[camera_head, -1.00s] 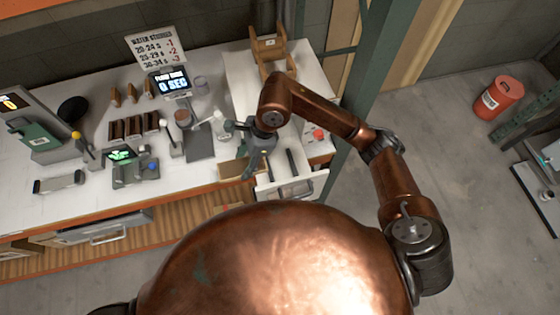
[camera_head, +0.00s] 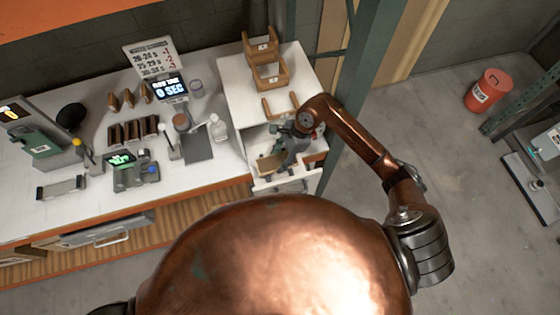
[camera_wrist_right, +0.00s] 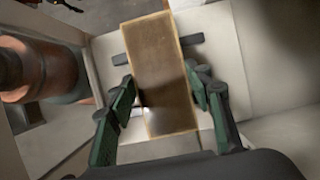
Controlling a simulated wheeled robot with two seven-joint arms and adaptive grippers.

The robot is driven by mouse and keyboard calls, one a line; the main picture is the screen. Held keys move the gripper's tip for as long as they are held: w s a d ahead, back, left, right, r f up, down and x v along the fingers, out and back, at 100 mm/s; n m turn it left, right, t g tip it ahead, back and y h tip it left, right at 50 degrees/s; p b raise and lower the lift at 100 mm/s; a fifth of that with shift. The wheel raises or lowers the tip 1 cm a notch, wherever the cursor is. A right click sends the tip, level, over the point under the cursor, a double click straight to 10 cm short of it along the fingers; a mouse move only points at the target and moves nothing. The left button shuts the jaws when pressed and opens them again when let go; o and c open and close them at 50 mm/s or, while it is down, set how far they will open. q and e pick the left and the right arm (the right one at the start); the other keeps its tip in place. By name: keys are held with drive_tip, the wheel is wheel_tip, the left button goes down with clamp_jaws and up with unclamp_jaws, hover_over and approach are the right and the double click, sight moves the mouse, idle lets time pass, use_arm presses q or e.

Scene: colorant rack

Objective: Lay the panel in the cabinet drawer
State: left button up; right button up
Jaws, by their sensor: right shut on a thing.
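The panel (camera_head: 270,164) is a flat tan-brown rectangle at the open cabinet drawer (camera_head: 284,186). In the right wrist view the panel (camera_wrist_right: 158,68) lies lengthwise between the fingers of my right gripper (camera_wrist_right: 161,92). My right gripper also shows in the head view (camera_head: 283,160), shut on the panel, over the drawer. The white drawer (camera_wrist_right: 217,42) spreads below the panel, with a dark bar crossing under it. I cannot tell whether the panel touches the drawer floor. My left gripper is not in view.
Brown wooden racks (camera_head: 270,74) stand on the white cabinet top behind the drawer. On the counter (camera_head: 215,175) to the left are a timer display (camera_head: 170,88), a clear bottle (camera_head: 218,127) and a small device (camera_head: 135,172). A green post (camera_head: 358,100) rises at the right.

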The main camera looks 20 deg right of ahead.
sight(282, 160)
wheel_tip(282, 160, down, 2)
drive_tip(key=shift+d+f+p, duration=0.15)
drive_tip(key=shift+p, duration=0.55)
drive_tip(key=shift+f, duration=0.55)
drive_tip(key=shift+f, duration=0.1)
drive_tip(key=o, duration=1.2)
